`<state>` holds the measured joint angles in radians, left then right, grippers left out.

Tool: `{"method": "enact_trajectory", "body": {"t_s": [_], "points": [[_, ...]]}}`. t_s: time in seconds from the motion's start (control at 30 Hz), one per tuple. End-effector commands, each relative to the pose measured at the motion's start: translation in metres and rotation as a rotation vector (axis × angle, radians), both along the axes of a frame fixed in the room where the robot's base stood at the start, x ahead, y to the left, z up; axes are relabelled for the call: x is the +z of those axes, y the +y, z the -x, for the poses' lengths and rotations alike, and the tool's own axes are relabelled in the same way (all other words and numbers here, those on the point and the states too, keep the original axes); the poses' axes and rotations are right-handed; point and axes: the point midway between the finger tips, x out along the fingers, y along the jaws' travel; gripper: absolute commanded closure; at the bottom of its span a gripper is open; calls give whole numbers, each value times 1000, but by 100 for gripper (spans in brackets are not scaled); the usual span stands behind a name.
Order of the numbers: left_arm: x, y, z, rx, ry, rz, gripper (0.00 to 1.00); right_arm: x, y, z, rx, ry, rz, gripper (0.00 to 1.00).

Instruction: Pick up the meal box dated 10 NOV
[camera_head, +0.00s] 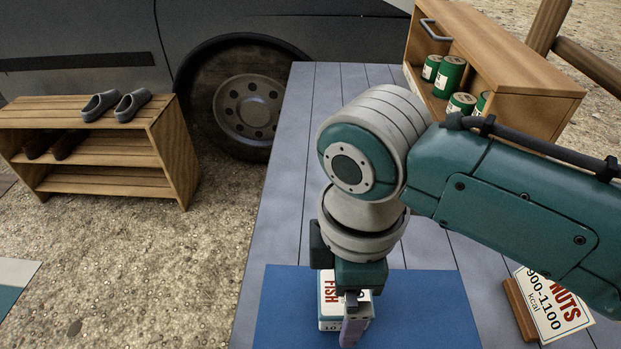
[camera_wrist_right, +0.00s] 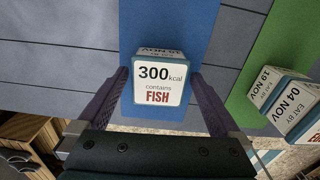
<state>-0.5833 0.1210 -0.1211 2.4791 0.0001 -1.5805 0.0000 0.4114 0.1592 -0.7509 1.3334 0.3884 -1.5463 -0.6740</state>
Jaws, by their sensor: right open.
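A white meal box (camera_head: 329,303) marked FISH stands on the blue mat (camera_head: 275,310) at the bottom of the head view, partly hidden by my right gripper. In the right wrist view the same box (camera_wrist_right: 158,85) reads "300 kcal contains FISH" on top; the small date on its side looks like 10 NOV, but is hard to read. My right gripper (camera_wrist_right: 162,90) is open, with one finger on each side of this box. I cannot tell whether the fingers touch it. My left gripper is not in view.
Boxes dated 19 NOV (camera_wrist_right: 268,92) and 04 NOV (camera_wrist_right: 295,108) stand on a green mat (camera_wrist_right: 285,35) beside the blue one. A NUTS 900-1100 kcal card (camera_head: 550,305) stands at right. A wooden cabinet (camera_head: 520,75) with green cans is behind; a shoe rack (camera_head: 100,150) is left.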

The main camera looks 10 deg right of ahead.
Motion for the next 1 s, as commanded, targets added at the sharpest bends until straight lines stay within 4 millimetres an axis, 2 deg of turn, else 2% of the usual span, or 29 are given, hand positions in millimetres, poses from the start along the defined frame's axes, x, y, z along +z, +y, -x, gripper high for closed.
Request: {"method": "enact_trajectory", "body": {"t_s": [0.07,0.3,1.0], "points": [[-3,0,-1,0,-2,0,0,-7,0,0,0,0,1,0],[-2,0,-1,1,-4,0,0,-6,0,0,0,-1,0,2],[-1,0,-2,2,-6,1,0,-6,0,0,-1,-1,0,81]]}}
